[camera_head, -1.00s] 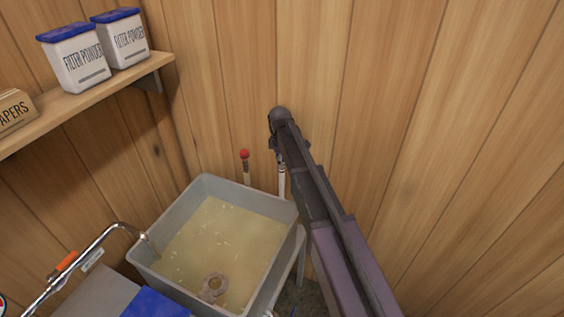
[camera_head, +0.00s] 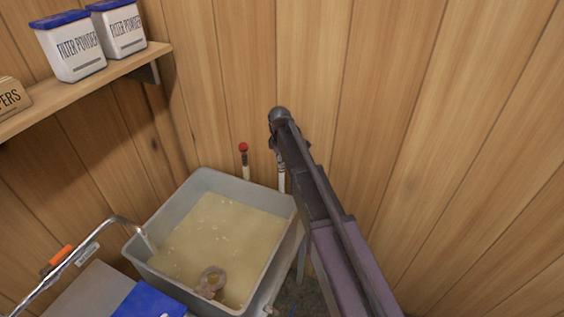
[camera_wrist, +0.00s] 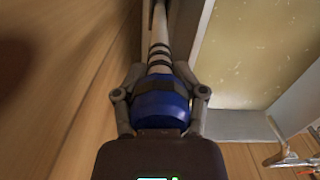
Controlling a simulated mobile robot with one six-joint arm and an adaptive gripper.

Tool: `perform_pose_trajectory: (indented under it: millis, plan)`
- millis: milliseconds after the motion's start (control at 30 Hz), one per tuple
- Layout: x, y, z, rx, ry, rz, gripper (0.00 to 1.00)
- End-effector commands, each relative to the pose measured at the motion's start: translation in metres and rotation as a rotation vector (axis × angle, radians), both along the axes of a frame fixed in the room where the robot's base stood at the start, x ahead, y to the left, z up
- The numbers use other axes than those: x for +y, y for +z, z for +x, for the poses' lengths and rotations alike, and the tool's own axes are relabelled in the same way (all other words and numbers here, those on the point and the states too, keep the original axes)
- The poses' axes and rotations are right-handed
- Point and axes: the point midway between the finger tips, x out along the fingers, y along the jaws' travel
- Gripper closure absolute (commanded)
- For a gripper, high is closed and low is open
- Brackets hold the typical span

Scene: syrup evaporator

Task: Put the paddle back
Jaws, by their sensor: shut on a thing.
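My gripper (camera_wrist: 160,92) is shut on a blue handle end in the wrist view, one finger on each side. A pale shaft with dark bands, which I take to be the paddle (camera_wrist: 159,52), runs away from the blue end. In the head view my gripper (camera_head: 275,145) is by the wooden wall, partly hidden by my arm. The pale paddle shaft (camera_head: 281,178) hangs below it, beside the tub's right back corner. The paddle's lower end is hidden.
A shelf (camera_head: 90,88) with filter powder containers (camera_head: 70,48) is upper left.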

Motion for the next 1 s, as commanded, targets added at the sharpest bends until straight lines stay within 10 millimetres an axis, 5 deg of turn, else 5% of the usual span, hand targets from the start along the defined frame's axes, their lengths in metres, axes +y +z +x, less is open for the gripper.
perform_pose_trajectory:
  millis: [167, 200, 367, 1000]
  plan:
    - [0.0, 0.0004, -0.0001, 0.0, 0.0, 0.0, 1.0]
    - [0.0, 0.0004, -0.0001, 0.0, 0.0, 0.0, 0.48]
    - [-0.0001, 0.0004, 0.0, 0.0, 0.0, 0.0, 0.05]
    - [0.0, 0.0002, 0.0, 0.0, 0.0, 0.0, 0.0]
